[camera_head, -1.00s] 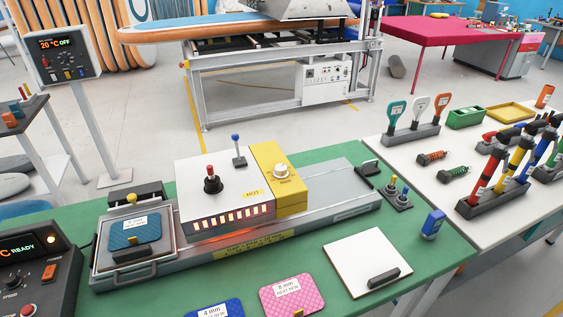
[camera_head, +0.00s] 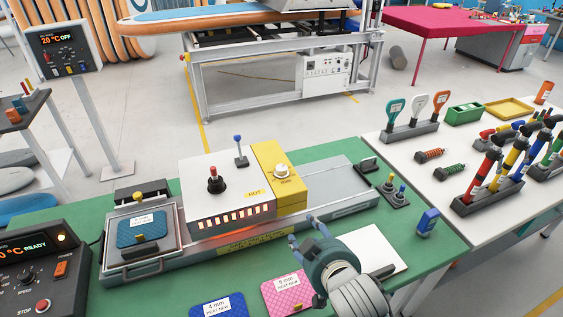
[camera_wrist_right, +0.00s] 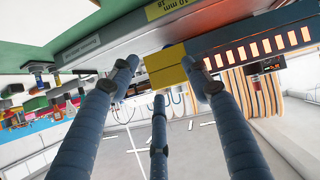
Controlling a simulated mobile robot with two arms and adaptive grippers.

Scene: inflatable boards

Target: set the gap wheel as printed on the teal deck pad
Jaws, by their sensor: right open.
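The gap wheel (camera_head: 281,171) is a pale round knob on top of the yellow block (camera_head: 283,195) at the right end of the white heater housing (camera_head: 222,190). Its setting is too small to read. The teal deck pad (camera_head: 141,230) lies in the tray at the left, with a white printed label I cannot read surely. My right gripper (camera_head: 303,229) is open and empty, in front of and below the yellow block, apart from the wheel. In the right wrist view its spread fingers frame the yellow block (camera_wrist_right: 165,66); the wheel cannot be made out there. My left gripper is not in view.
A red-topped lever (camera_head: 215,180) and a blue-topped lever (camera_head: 239,150) stand on the housing, near the wheel. Its front slots glow orange and a label reads HOT. Blue (camera_head: 217,307) and pink (camera_head: 287,294) pads lie in front. My right arm partly covers the white board (camera_head: 385,245).

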